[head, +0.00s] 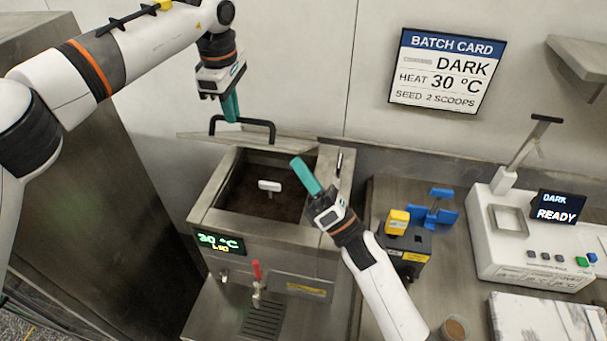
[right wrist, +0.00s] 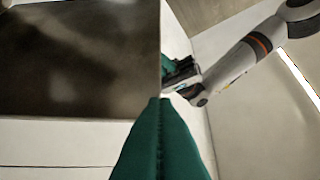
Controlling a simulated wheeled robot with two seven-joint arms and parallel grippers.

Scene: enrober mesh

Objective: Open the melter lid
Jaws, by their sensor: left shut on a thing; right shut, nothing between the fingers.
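The melter (head: 205,222) stands in the middle of the head view, its top open over dark brown contents (head: 250,195). Its lid (head: 290,144) is raised and tilted at the back edge, seen nearly edge-on, with a black bar handle (head: 262,124) on it. My left gripper (head: 231,108) reaches down from above and is shut on the handle near its left part. My right gripper (head: 305,176) is shut and empty over the right side of the open tank. The right wrist view shows its teal fingers (right wrist: 160,145) together and part of my left arm.
A small white piece (head: 269,186) shows in the tank. A red-handled tap (head: 257,270) is on the melter's front. Right are a yellow-topped dark box (head: 410,243), a blue stand (head: 435,210) and a white scale-like machine (head: 500,250). A batch card (head: 447,70) hangs behind.

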